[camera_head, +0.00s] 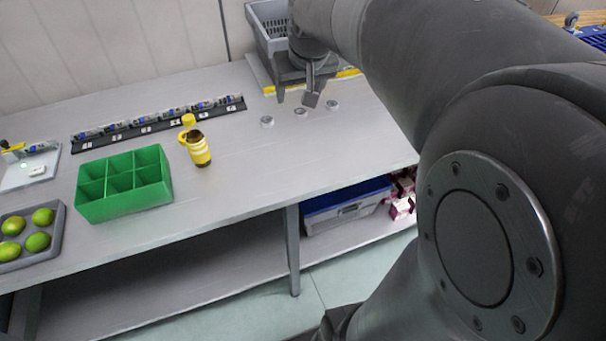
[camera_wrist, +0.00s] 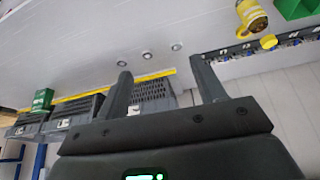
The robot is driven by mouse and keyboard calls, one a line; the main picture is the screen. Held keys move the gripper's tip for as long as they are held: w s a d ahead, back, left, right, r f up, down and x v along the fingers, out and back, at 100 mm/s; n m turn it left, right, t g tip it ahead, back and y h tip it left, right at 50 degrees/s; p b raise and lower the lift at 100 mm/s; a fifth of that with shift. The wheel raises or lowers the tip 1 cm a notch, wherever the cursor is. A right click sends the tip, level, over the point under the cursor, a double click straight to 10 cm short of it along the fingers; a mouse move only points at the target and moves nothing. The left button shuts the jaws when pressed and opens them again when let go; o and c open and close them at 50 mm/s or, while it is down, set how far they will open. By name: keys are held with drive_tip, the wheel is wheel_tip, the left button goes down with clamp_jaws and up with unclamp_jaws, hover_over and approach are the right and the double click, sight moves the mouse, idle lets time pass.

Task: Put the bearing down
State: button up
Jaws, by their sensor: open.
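Three small round metal bearings lie apart in a row on the grey table: a left one (camera_head: 267,121), a middle one (camera_head: 300,112) and a right one (camera_head: 332,104). All three also show in the wrist view, with the middle one (camera_wrist: 147,55) between the other two. My gripper (camera_head: 295,102) is open above the table, just behind the row in the head view. In the wrist view its two fingers (camera_wrist: 160,66) are spread wide with nothing held between them. I cannot tell the exact height of the fingertips above the table.
A grey crate (camera_head: 268,40) stands behind my gripper, beside yellow edging. A yellow mug (camera_head: 199,153), a green divided box (camera_head: 122,190), a black strip of small parts (camera_head: 150,128) and a tray of green fruit (camera_head: 60,232) are to the left. The table's front right is clear.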

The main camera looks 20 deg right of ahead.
drive_tip(key=s+a+f, duration=0.2)
drive_tip(key=s+a, duration=0.1)
drive_tip(key=s, duration=0.6)
drive_tip(key=s+a+f, duration=0.2)
drive_tip(key=s+a, duration=0.2)
drive_tip(key=s, duration=0.6)
drive_tip(key=shift+s+f+n, duration=0.15)
drive_tip(key=shift+s+n, duration=0.05)
drive_tip(key=shift+n, duration=0.2)
